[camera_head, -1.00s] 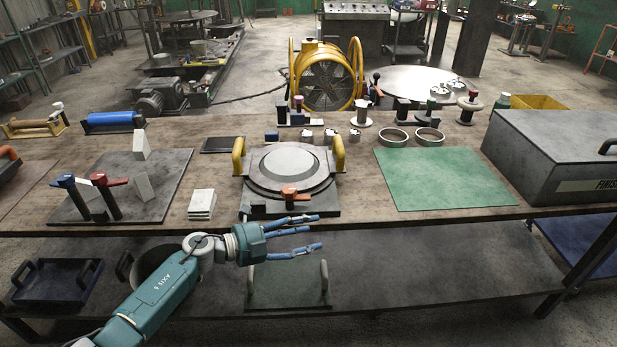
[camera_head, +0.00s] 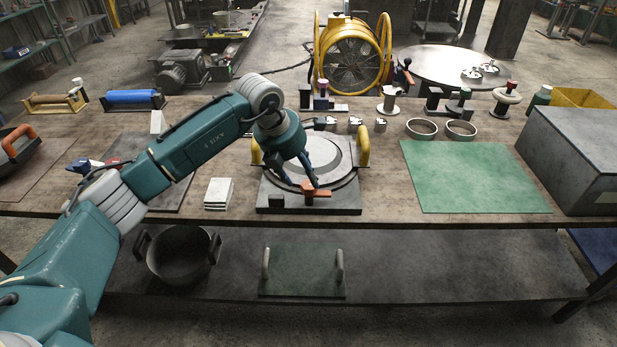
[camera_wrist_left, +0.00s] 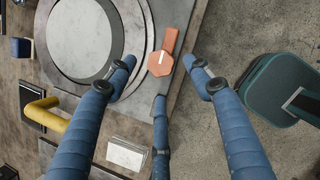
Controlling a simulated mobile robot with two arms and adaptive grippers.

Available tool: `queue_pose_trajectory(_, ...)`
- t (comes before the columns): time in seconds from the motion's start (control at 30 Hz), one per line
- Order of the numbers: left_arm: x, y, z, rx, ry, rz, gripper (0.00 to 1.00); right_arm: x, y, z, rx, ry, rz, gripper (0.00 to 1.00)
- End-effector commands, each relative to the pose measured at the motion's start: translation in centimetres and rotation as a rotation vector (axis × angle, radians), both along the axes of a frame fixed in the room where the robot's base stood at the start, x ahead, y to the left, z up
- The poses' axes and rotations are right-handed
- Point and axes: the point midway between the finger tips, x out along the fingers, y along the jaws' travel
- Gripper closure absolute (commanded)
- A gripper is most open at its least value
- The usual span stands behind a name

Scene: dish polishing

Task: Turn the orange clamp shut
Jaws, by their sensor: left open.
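The orange clamp (camera_head: 313,192) sits on the front edge of the grey fixture plate (camera_head: 340,209), in front of the round grey dish (camera_head: 325,155). In the left wrist view the clamp (camera_wrist_left: 162,60) has a hexagonal head with a pale line on it and a short orange arm. My left gripper (camera_head: 297,184) reaches down over the fixture from above, its fingertips close to the clamp. My right gripper does not show.
Yellow handles (camera_head: 363,145) stand beside the dish. A stack of white blocks (camera_head: 218,192) lies left of the fixture and a green mat (camera_head: 470,177) lies right. A grey box (camera_head: 575,155) stands at the right end. My left arm covers part of the left bench.

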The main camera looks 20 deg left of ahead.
Motion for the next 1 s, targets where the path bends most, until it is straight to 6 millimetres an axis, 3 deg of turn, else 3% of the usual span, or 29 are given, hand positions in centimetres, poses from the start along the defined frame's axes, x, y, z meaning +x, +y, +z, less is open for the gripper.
queue_pose_trajectory(0.3,1.4,-0.9,-3.9,-0.002,0.001,-0.001,0.48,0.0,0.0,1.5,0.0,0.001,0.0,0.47)
queue_pose_trajectory(0.67,1.6,-0.9,-4.5,-0.002,0.0,-0.001,0.48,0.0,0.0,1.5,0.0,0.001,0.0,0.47)
queue_pose_trajectory(0.87,1.6,-1.0,-4.4,-0.003,-0.002,-0.001,0.88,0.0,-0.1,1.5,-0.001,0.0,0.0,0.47)
queue_pose_trajectory(1.0,1.7,-1.1,-4.3,-0.005,-0.003,-0.001,0.9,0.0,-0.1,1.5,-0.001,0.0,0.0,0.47)
